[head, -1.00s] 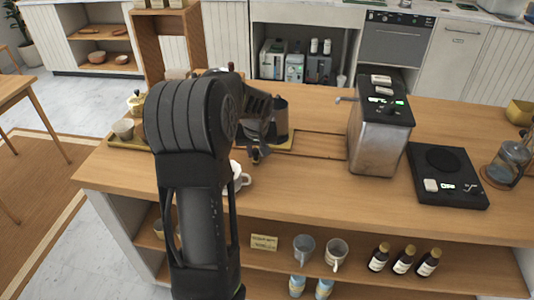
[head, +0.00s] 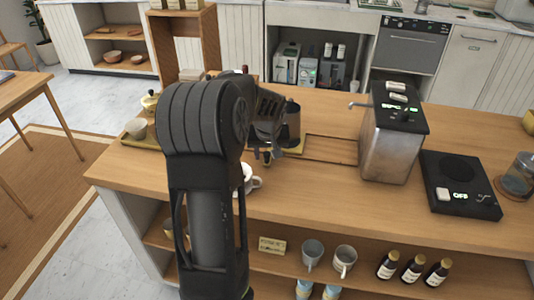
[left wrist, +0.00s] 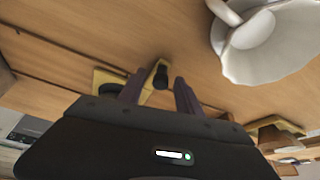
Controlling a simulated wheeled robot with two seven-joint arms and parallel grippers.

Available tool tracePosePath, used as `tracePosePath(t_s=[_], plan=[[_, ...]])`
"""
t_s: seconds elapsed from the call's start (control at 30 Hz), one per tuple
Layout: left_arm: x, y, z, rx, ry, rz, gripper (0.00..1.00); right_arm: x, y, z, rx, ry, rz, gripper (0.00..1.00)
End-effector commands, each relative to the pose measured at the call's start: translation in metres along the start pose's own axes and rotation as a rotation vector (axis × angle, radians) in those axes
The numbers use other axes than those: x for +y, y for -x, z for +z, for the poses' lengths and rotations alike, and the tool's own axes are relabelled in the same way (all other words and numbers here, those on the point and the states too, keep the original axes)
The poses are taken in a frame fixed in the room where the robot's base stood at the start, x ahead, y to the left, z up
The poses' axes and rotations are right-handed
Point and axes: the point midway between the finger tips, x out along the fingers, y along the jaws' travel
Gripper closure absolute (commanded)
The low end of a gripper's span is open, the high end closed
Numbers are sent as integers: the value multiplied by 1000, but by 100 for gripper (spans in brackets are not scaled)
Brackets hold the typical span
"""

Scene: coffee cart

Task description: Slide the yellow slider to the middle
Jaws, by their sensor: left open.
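The yellow slider (head: 299,147) shows in the head view as a yellow edge at the left end of a recessed track in the wooden counter, partly hidden by my arm. A dark canister (head: 293,122) stands over it. In the left wrist view, yellow slider parts (left wrist: 148,90) with a black knob (left wrist: 160,76) show between the fingertips. My left gripper (left wrist: 158,90) is open, low over the counter, with its fingers on either side of the knob. Contact cannot be told. In the head view, the left gripper (head: 265,157) is mostly hidden behind my arm. My right gripper is not in view.
A white cup (left wrist: 262,30) stands close to my left gripper. The track (head: 330,149) runs right towards a metal coffee machine (head: 388,145). A black scale (head: 460,190) lies farther right. A tray (head: 130,143) with a small bowl is at the left.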

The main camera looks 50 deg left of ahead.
Motion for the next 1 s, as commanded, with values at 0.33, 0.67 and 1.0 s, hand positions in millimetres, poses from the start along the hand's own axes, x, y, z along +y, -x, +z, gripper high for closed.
tracePosePath(t_s=[0.33,0.67,1.0], plan=[[1,51,0,3,1,5,59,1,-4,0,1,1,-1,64],[0,74,0,0,0,0,59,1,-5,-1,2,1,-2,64],[0,73,0,0,1,0,59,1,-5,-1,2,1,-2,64]])
